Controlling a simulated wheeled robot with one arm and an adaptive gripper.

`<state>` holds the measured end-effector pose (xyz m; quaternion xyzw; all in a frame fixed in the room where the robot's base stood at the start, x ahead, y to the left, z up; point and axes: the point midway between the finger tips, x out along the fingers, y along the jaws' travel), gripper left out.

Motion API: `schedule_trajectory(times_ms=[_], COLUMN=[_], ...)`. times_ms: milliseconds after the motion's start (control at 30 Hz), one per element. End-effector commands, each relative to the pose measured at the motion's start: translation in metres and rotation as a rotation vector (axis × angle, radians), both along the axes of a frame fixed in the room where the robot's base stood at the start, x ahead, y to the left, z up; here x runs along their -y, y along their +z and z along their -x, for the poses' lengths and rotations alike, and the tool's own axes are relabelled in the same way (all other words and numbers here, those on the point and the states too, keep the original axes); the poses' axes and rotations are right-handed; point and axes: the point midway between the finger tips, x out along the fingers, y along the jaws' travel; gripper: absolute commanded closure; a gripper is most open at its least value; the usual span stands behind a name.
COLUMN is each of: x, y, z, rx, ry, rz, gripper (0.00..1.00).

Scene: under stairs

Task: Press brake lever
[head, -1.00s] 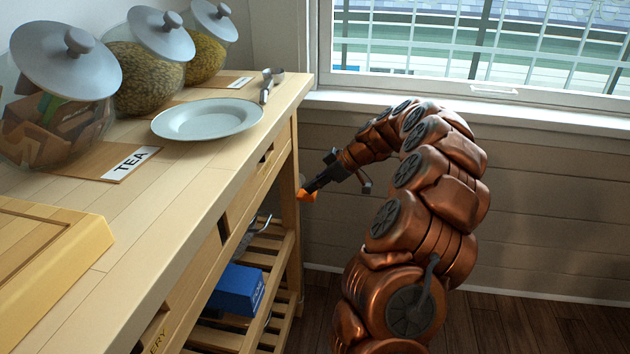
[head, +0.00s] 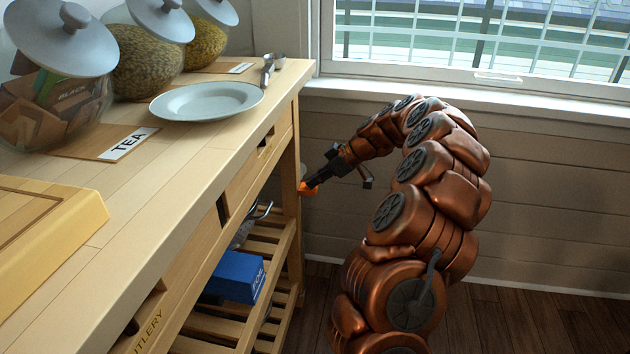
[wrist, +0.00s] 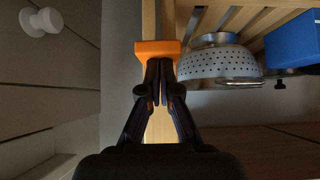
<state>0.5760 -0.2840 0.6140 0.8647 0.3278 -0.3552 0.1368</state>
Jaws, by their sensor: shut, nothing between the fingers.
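My gripper (head: 310,185) is shut and reaches the front of the wooden cart's end leg (head: 291,210). In the wrist view my two dark fingers (wrist: 159,70) are together. An orange block (wrist: 156,49) is at their tips, in front of a wooden post; whether it belongs to my fingers or the cart, I cannot tell. It also shows as a small orange spot in the head view (head: 304,189).
The cart's top (head: 185,180) carries jars, a plate (head: 207,101) and a metal scoop. A blue box (head: 236,277) and a metal colander (wrist: 217,62) are on the slatted shelf. A white knob (wrist: 40,21) shows at left. The window wall stands behind; wood floor is open at right.

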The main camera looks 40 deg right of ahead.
Motion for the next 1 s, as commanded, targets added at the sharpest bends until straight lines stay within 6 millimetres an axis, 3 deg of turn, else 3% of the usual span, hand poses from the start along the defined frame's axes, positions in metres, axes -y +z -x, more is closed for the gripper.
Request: schedule_trajectory(times_ms=[133,267,500,800,1000], x=[0.0,0.0,-0.001,0.029,0.042], y=[-0.006,0.001,0.043,0.087,0.105], z=[0.001,0.001,0.001,0.032,0.047], rx=[-0.01,-0.008,0.0,0.003,0.003], ry=[0.004,0.004,0.002,-0.001,-0.002], rz=[0.001,0.003,0.003,0.003,0.002], gripper=[1.0,1.0,1.0,1.0,1.0])
